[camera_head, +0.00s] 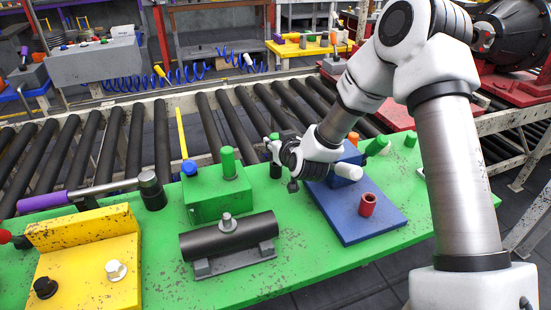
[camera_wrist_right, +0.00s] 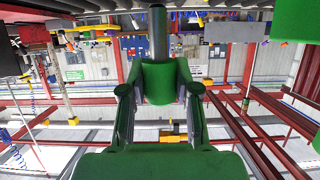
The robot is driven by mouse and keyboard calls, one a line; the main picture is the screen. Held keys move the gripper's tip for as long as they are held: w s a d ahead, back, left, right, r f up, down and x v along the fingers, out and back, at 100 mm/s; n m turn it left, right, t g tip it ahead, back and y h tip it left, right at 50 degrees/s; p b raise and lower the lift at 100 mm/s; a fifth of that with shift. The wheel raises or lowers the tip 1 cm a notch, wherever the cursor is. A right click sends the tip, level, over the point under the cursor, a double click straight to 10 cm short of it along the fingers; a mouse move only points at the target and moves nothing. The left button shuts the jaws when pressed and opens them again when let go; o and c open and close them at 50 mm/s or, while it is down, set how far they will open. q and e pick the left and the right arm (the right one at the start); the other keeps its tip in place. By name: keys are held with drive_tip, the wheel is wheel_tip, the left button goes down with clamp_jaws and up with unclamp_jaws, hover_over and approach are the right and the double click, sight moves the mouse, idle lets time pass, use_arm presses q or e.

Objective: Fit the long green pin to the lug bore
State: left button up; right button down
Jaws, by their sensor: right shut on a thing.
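My right gripper (camera_head: 273,149) reaches in from the right and is just right of the green block (camera_head: 203,207). In the right wrist view my right gripper (camera_wrist_right: 158,95) is shut on a green pin (camera_wrist_right: 158,83) with a grey shank. In the head view the gripper partly hides this pin. I cannot tell whether its lower end touches the bench. The blue lug block (camera_head: 351,153) stands on a blue plate (camera_head: 381,226), to the right of the gripper and partly behind my wrist. I see no bore in it. My left gripper is not in view.
The green block carries a green peg (camera_head: 228,163) and a blue knob (camera_head: 189,168). A dark roller (camera_head: 229,236) lies in a grey cradle in front. A red bushing (camera_head: 367,204) stands on the blue plate. A purple-handled tool (camera_head: 84,194) and yellow bracket (camera_head: 88,270) are left. More green pegs (camera_head: 377,146) stand right.

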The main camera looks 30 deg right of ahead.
wheel_tip(320, 180, down, 5)
drive_tip(key=shift+s+r, duration=0.1)
drive_tip(key=shift+r, duration=0.1)
drive_tip(key=shift+f, duration=0.1)
drive_tip(key=shift+a, duration=0.1)
drive_tip(key=shift+f, duration=0.1)
drive_tip(key=c, duration=0.8)
unclamp_jaws()
drive_tip(key=shift+c, duration=0.2)
